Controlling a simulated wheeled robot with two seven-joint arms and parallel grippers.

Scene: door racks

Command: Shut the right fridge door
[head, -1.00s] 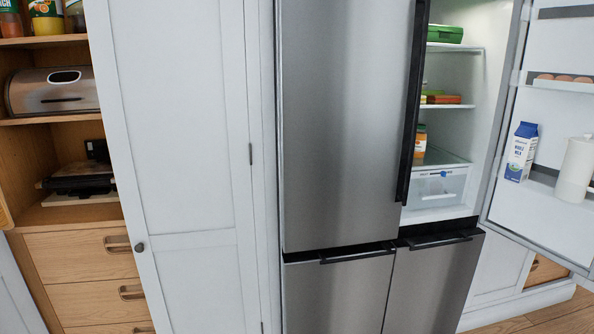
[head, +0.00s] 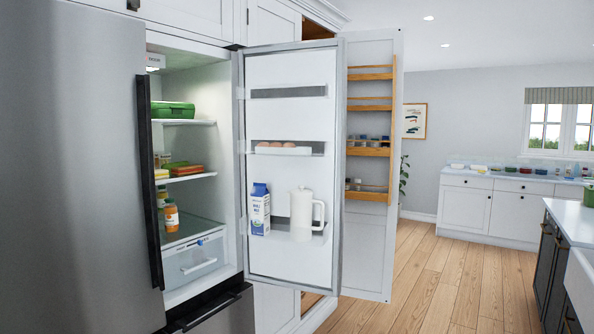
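The right fridge door (head: 290,100) stands wide open, hinged at the right side of the lit fridge compartment (head: 185,222). I see its white inner face, with eggs (head: 284,145), a milk carton (head: 260,209) and a white jug (head: 302,212) on its shelves. The left fridge door (head: 70,170) is shut, with a dark vertical handle (head: 150,185) at its right edge. The outer face and handle of the right door are hidden. Neither of my grippers shows in the head view.
A white cabinet door with wooden racks (head: 370,150) stands open just behind the fridge door. Wooden floor (head: 440,280) is clear to the right. A dark-fronted island (head: 560,260) stands at the right edge. White counters (head: 500,205) line the back wall.

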